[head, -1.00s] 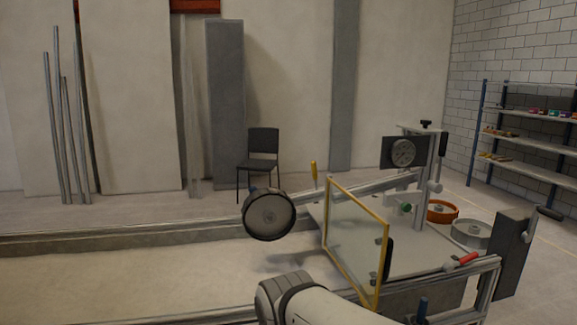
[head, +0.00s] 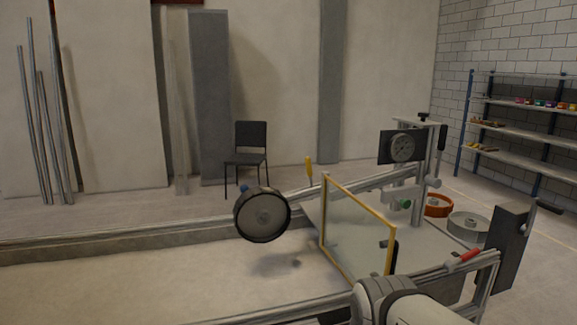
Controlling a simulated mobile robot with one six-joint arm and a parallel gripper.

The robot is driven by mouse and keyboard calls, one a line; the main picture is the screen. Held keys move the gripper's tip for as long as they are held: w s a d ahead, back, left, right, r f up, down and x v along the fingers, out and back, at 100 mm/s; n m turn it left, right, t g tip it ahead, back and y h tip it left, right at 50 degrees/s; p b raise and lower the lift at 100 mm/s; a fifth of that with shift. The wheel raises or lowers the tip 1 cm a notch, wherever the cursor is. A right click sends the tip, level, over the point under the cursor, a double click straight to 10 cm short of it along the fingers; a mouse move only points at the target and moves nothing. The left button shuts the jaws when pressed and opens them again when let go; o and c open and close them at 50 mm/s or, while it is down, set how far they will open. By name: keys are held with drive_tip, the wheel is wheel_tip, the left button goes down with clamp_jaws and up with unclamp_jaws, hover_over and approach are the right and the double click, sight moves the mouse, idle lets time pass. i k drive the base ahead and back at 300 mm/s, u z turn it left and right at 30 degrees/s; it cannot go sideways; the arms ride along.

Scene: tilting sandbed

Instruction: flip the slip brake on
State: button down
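No part is clearly marked as the slip brake, so I cannot tell which one it is. Lever-like parts on the sandbed rig are a yellow upright handle (head: 309,168) on the far rail, a red handle (head: 463,257) lying along the near right rail, and a dark crank handle (head: 549,208) on the grey box at the right. A green knob (head: 405,203) sits below the round gauge (head: 402,148). My arm shows at the bottom right of centre, in front of the near rail. Its gripper fingers are not visible. The red handle is apart from my arm, above and right of it.
A yellow-framed clear panel (head: 391,250) stands upright behind my arm. A wheel (head: 262,214) hangs over the sandbed (head: 130,285). A chair (head: 250,146) and shelves (head: 515,110) stand behind.

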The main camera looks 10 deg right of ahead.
sight(308, 161)
drive_tip(key=u, duration=0.05)
drive_tip(key=i, duration=1)
drive_tip(key=z, duration=0.05)
